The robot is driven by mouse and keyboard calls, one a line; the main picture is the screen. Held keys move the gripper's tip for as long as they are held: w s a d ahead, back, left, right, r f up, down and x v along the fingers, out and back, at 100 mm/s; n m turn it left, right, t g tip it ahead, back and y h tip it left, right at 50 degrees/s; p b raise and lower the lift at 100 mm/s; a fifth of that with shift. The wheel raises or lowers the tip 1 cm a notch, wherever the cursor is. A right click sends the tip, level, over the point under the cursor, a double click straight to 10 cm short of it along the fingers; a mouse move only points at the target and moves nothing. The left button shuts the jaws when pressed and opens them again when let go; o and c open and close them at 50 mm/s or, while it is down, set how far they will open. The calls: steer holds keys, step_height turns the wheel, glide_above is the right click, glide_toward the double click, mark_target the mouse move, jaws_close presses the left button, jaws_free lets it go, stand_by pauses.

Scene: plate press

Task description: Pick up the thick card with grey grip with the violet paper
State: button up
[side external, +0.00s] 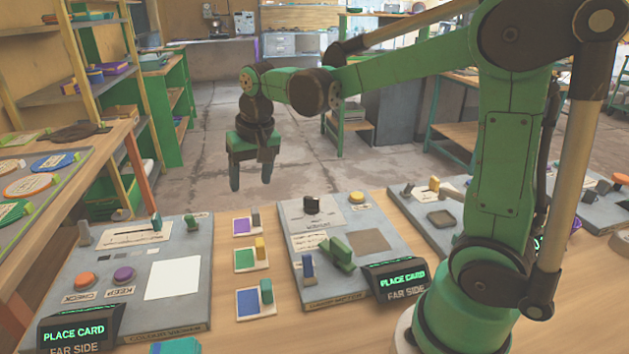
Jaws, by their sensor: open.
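The card with violet paper (242,227) lies on the wooden table, farthest of three cards in a column between two grey panels. A grey grip (255,219) stands up at its right side. My gripper (251,184) hangs with its fingers pointing down, open and empty. It is above and beyond the violet card, apart from it. The card's thickness is hard to judge at this size.
A green card (244,260) with a yellow grip and a blue card (248,302) with a green grip lie nearer. The left panel (190,255) bears buttons and a white square. The middle panel (370,215) bears knobs and levers. A display (395,280) reads "PLACE CARD FAR SIDE".

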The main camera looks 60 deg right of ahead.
mark_target(255, 210)
steer(key=w+d+f+m+g, duration=0.1)
steer(key=f, duration=0.1)
steer(key=w+d+f+m, duration=0.1)
steer(key=w+d+f, duration=0.1)
steer(key=w+d+f+m+g, duration=0.1)
steer(key=w+f, duration=0.1)
steer(key=shift+d+f+g, duration=0.3)
steer(key=shift+d+f, duration=0.05)
steer(key=shift+f, duration=0.05)
steer(key=shift+d+f+m, duration=0.15)
steer(key=shift+f+m, duration=0.15)
steer(key=shift+f, duration=2.75)
jaws_close()
